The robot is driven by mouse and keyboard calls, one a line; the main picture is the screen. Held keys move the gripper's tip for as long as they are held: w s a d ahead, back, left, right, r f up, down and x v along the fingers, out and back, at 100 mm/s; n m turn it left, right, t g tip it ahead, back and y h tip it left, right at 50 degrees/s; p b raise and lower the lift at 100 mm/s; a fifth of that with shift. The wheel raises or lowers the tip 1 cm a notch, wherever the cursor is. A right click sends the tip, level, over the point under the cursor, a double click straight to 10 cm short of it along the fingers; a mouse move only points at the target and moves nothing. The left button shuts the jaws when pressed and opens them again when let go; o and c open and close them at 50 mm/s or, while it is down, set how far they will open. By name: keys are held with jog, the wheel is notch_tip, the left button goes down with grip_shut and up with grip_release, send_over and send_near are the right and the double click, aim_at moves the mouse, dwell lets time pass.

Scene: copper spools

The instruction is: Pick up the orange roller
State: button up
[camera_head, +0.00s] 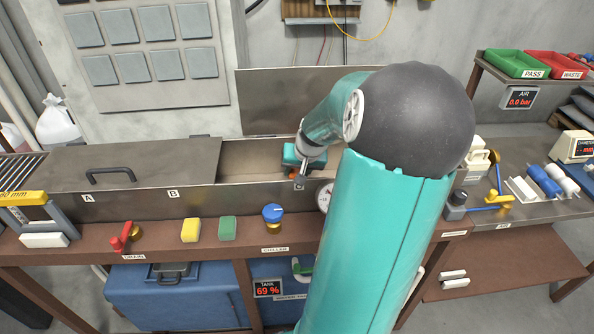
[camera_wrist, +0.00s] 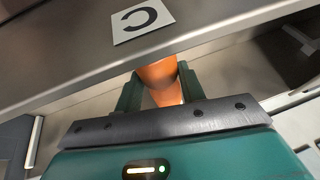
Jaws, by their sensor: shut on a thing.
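The orange roller (camera_wrist: 160,76) shows in the wrist view between the two green fingers of my gripper (camera_wrist: 159,88). The fingers are shut on it, one on each side. The far end of the roller is cut off from sight by the metal trough edge. In the head view my gripper (camera_head: 300,170) reaches down into the open part of the trough, close to its front wall.
The metal trough (camera_head: 265,160) has a lid (camera_head: 120,170) with a handle over its left part. A dial gauge (camera_head: 323,196) and a blue knob (camera_head: 272,213) are near its front. Yellow (camera_head: 191,230) and green (camera_head: 227,228) blocks lie on the front ledge.

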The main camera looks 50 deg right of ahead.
notch_tip(320, 180, up, 28)
dwell(0.4)
jog(key=shift+s+f, duration=0.1)
dwell(0.6)
